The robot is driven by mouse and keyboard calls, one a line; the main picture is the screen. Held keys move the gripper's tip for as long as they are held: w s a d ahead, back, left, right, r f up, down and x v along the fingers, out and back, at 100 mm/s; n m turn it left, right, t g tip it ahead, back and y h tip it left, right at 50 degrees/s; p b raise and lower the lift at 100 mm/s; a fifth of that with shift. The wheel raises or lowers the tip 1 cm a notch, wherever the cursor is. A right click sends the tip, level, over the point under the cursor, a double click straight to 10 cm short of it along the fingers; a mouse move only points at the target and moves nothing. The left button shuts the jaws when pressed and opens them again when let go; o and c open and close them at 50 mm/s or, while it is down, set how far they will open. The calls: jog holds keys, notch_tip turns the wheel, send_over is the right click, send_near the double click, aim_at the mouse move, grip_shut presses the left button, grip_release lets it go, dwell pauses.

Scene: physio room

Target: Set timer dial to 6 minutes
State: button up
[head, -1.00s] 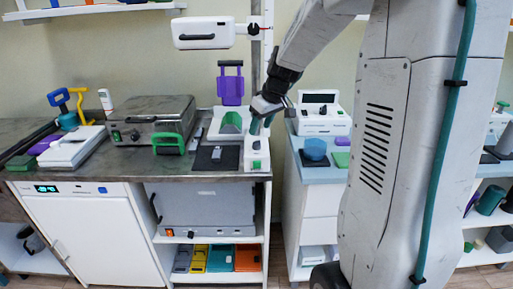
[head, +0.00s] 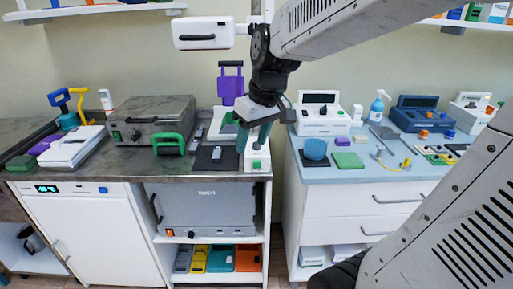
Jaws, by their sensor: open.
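My gripper (head: 254,136) points down with its teal fingers apart, at the right end of the dark counter. It is over a small white unit (head: 257,163) with green parts on its top and front. The fingers hide part of the unit's top, and I cannot tell whether they touch it. I cannot make out a marked timer dial or its setting. A small knob (head: 134,135) shows on the front of the grey steel box (head: 150,113) further left.
A dark pad (head: 205,167) with a small grey item lies left of the white unit. A purple-handled thing (head: 231,85) stands behind.

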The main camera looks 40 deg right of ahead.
jog(key=shift+s+a+r, duration=0.1)
jog(key=shift+s+a, duration=0.25)
jog(key=shift+s, duration=0.45)
jog(key=shift+s+a+r, duration=0.1)
jog(key=shift+s+a, duration=0.3)
jog(key=shift+s, duration=0.35)
jog(key=shift+s+a, duration=0.35)
jog(key=shift+s, duration=0.45)
